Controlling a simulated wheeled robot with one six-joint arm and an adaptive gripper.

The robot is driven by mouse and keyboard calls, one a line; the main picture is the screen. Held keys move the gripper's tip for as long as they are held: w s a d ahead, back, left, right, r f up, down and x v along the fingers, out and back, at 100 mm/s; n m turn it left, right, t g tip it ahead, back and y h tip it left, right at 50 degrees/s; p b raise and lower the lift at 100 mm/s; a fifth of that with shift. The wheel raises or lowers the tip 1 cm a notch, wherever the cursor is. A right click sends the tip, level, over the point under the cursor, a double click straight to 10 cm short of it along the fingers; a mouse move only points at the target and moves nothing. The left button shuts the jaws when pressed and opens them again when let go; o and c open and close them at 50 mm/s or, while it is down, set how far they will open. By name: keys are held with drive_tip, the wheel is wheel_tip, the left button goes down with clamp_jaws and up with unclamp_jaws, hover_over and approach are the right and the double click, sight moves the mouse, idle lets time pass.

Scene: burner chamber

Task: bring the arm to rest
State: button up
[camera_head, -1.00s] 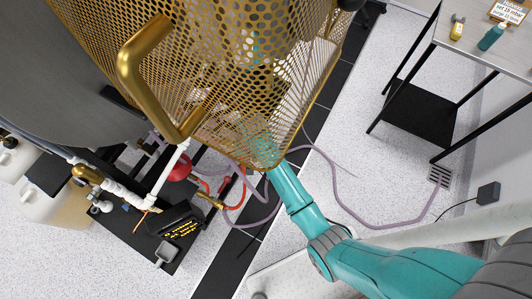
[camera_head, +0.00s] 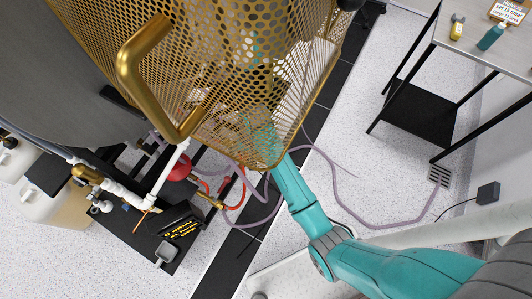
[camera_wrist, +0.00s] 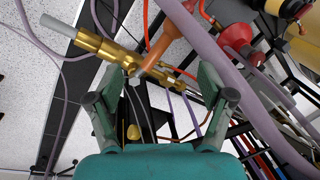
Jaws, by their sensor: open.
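My teal arm (camera_head: 298,200) reaches from the lower right of the head view up behind a perforated brass-coloured cage (camera_head: 225,90). Teal parts of it show through the holes, but my gripper cannot be made out there. In the wrist view my gripper (camera_wrist: 165,82) is open, its two dark green fingers spread wide with nothing held between them. A brass fitting (camera_wrist: 105,47) with a grey end appears beyond the left fingertip. An orange-brown bar (camera_wrist: 163,42) crosses beyond the gap. I cannot tell how far either is from the fingers.
The cage has a thick brass handle (camera_head: 130,75). Lilac hoses (camera_head: 345,212) trail over the floor, and a red funnel-shaped part (camera_head: 178,167) sits among the pipes below the cage. A bench (camera_head: 478,50) stands upper right. Speckled floor (camera_head: 330,115) is clear between cage and bench.

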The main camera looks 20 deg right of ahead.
drive_tip(key=shift+d+r, duration=0.15)
drive_tip(key=shift+r, duration=0.45)
drive_tip(key=shift+s+f, duration=0.1)
drive_tip(key=shift+s, duration=0.05)
drive_tip(key=s+d+f+t, duration=0.25)
drive_tip(key=s+f, duration=0.35)
drive_tip(key=s, duration=0.3)
drive_tip(key=s+d+r+t+h, duration=0.1)
drive_tip(key=s+r+t, duration=0.1)
drive_tip(key=s, duration=0.3)
drive_tip(key=s+d+r+t, duration=0.1)
drive_tip(key=s+d+t, duration=0.15)
drive_tip(key=s, duration=0.35)
drive_tip(key=s+r+n+t, duration=0.1)
drive_tip(key=s+r+t, duration=0.1)
drive_tip(key=s+r, duration=0.3)
drive_tip(key=s+d+r+n+t, duration=0.1)
drive_tip(key=s+r, duration=0.4)
drive_tip(key=r, duration=0.7)
drive_tip(key=s+r+n+t+h, duration=0.1)
drive_tip(key=s+r+t, duration=0.3)
drive_tip(key=s+r, duration=0.2)
wheel_tip(320, 180, up, 2)
drive_tip(key=shift+d+r, duration=0.2)
drive_tip(key=shift+d, duration=0.1)
